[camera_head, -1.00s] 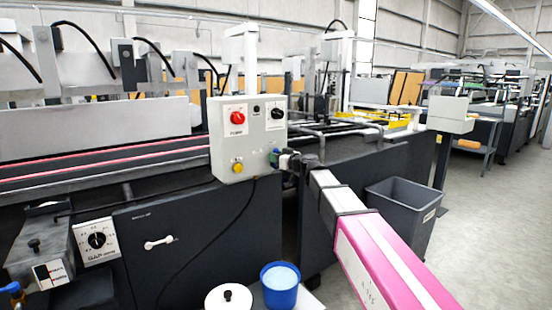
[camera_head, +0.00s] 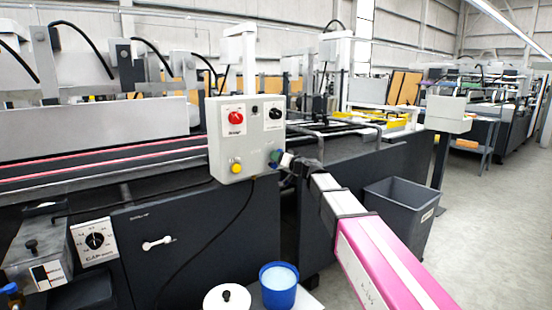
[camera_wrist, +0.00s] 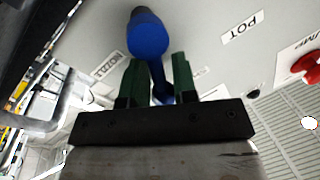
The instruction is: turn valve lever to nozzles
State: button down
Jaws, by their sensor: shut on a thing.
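The blue valve lever (camera_wrist: 147,36) shows in the wrist view on the grey face of the control box, its rounded blue end at the top centre. My gripper (camera_wrist: 161,72) has its two green fingers on either side of the lever's narrower blue part and is shut on it. A NOZZLES label (camera_wrist: 107,67) lies to the left of the lever and a POT label (camera_wrist: 243,28) to the upper right. In the head view, my gripper (camera_head: 279,158) is at the lower right side of the control box (camera_head: 216,150); the lever is mostly hidden there.
The box carries a red pump knob (camera_head: 236,117), a black knob (camera_head: 275,113) and a yellow button (camera_head: 236,167). A blue pot (camera_head: 278,293) and a white lid (camera_head: 222,299) stand below.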

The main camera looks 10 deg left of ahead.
jog(key=shift+w+d+f+m+t, duration=0.15)
jog(key=shift+m, duration=0.55)
jog(key=shift+w+d+f+m+t, duration=0.1)
jog(key=shift+w+f+m+t, duration=0.1)
jog(key=shift+m, duration=0.5)
jog(key=shift+w+d+f+m+t, duration=0.1)
jog(key=shift+w+d+m+t, duration=0.05)
jog(key=shift+m, duration=0.55)
jog(key=c, duration=1.2)
grip_release()
jog(key=shift+d, duration=0.1)
jog(key=v, duration=1)
jog(key=shift+s+d+f, duration=0.15)
jog(key=shift+s+d, duration=0.05)
jog(key=shift+d, duration=0.1)
